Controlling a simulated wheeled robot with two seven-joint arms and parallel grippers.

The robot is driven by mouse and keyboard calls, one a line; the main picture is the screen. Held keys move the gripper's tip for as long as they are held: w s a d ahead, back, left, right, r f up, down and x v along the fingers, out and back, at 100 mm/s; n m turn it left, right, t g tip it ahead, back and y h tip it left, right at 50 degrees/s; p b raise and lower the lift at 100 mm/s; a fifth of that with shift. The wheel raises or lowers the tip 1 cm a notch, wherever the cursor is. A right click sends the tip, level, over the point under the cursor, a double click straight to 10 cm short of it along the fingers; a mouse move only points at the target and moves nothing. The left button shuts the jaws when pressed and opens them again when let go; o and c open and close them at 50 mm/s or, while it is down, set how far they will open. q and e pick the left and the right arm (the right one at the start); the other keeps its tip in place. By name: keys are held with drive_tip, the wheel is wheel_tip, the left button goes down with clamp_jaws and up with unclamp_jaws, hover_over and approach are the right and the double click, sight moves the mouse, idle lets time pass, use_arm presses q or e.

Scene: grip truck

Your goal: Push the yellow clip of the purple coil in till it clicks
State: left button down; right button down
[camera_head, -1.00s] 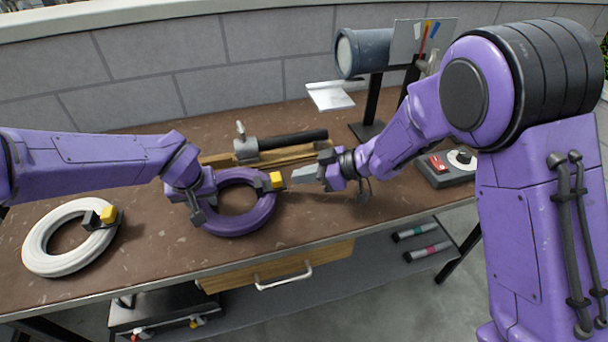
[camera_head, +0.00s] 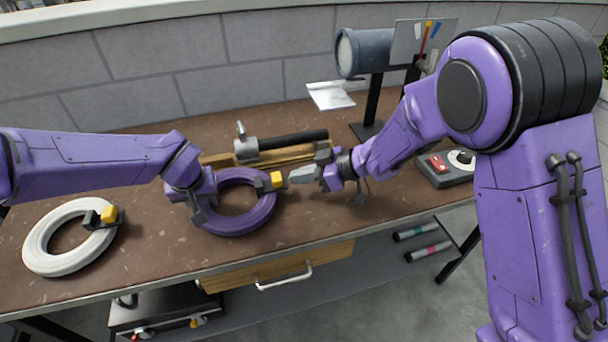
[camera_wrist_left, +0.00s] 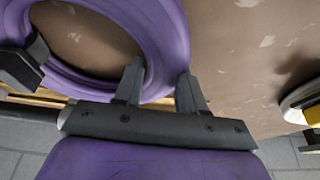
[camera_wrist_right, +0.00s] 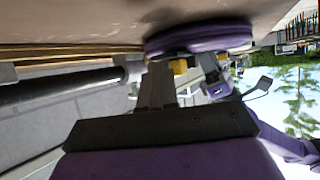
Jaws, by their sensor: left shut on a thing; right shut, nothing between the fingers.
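The purple coil (camera_head: 240,226) lies flat on the brown table, with a black block and a yellow clip (camera_head: 277,180) on its right side. My left gripper (camera_head: 200,212) is shut on the left side of the coil's ring; in the left wrist view its fingers (camera_wrist_left: 160,88) straddle the purple ring. My right gripper (camera_head: 294,177) is shut and empty, its tips just right of the yellow clip. In the right wrist view the clip (camera_wrist_right: 179,66) shows just beyond the fingertips (camera_wrist_right: 158,68); I cannot tell whether they touch.
A white coil (camera_head: 40,243) with its own yellow clip lies at the table's left. Behind the purple coil is a black-handled tool (camera_head: 290,139) on a wooden piece. A grey box with a red switch (camera_head: 440,172) stands at the right. The table's front edge is close.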

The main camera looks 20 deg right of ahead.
drive_tip(key=shift+a, duration=0.65)
